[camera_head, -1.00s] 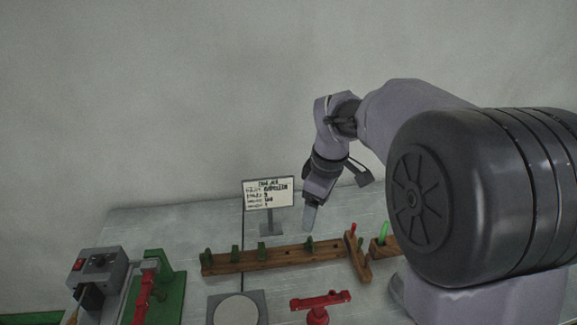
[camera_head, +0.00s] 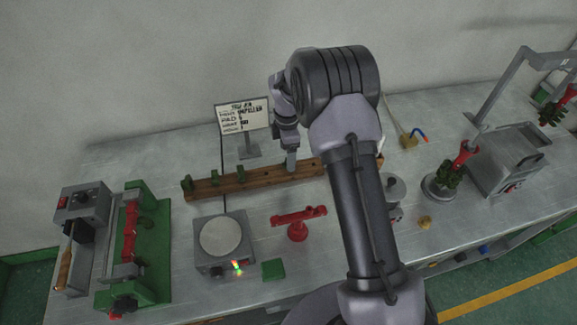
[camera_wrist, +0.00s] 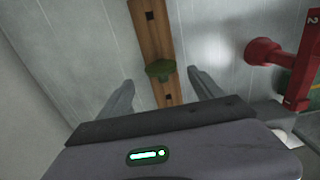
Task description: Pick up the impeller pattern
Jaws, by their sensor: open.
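A dark green wax pattern (camera_wrist: 160,69), likely an impeller pattern, stands on the wooden rack (camera_wrist: 148,32) in the wrist view. My gripper (camera_wrist: 161,80) is open, with one finger on each side of that pattern and a gap to both. In the head view my gripper (camera_head: 291,164) points down at the right part of the wooden rack (camera_head: 266,181), and the pattern there is hidden behind it. More green patterns (camera_head: 215,178) stand along the rack to the left.
A sign (camera_head: 242,115) stands behind the rack. A red bar on a stand (camera_head: 297,228), a round-topped plate (camera_head: 220,238) and a green square (camera_head: 273,268) are in front. A green-framed machine (camera_head: 153,252) is at left, a red-and-green tree (camera_head: 450,176) at right.

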